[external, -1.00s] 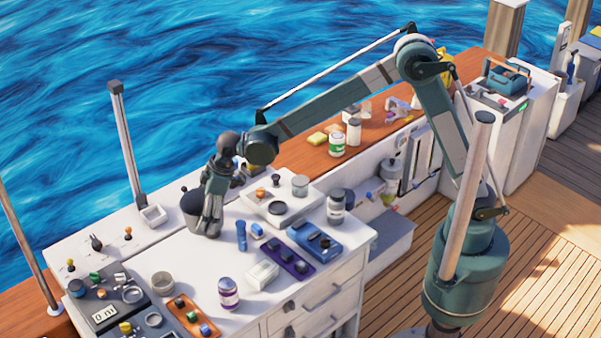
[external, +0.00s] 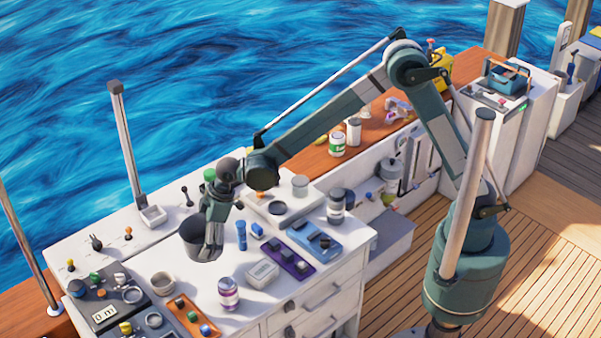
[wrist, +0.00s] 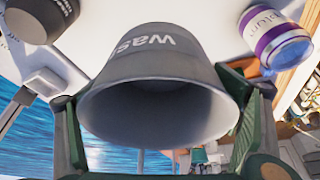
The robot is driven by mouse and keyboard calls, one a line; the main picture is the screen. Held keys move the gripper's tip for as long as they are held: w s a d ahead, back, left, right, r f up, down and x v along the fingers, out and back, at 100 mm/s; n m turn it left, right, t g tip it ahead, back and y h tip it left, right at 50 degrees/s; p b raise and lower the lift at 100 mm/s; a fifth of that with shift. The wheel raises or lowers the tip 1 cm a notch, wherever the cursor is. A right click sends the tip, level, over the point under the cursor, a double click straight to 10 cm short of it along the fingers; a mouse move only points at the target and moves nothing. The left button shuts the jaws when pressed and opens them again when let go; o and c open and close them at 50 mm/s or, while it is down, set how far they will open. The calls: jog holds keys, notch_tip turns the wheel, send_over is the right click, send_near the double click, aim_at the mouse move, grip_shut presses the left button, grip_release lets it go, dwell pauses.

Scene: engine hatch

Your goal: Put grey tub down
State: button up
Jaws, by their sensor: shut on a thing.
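The grey tub (external: 194,238) is a dark grey bucket shape, partly hidden by my gripper in the external view. In the wrist view the tub (wrist: 155,60) fills the middle, its open mouth facing the camera and white lettering starting "was" on its side. My gripper (external: 213,243) is shut on the tub, with a finger at each side of it in the wrist view (wrist: 160,130). The tub is over the left-middle part of the white worktop (external: 185,270). I cannot tell whether its base touches the worktop.
A purple-labelled jar (external: 228,293) and a small grey pot (external: 162,284) stand in front of the tub. A blue bottle (external: 241,235) is close on its right. A control panel (external: 112,305) and an orange tray (external: 190,314) are at front left. Levers (external: 186,197) stand behind.

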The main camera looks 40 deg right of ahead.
jog(key=shift+f, duration=0.1)
jog(key=shift+f, duration=3.05)
jog(key=shift+f, duration=1.85)
jog(key=shift+f+b, duration=0.15)
jog(key=shift+b, duration=0.15)
jog(key=o, duration=1.1)
jog(key=shift+p+v, duration=0.35)
jog(key=shift+v, duration=5.8)
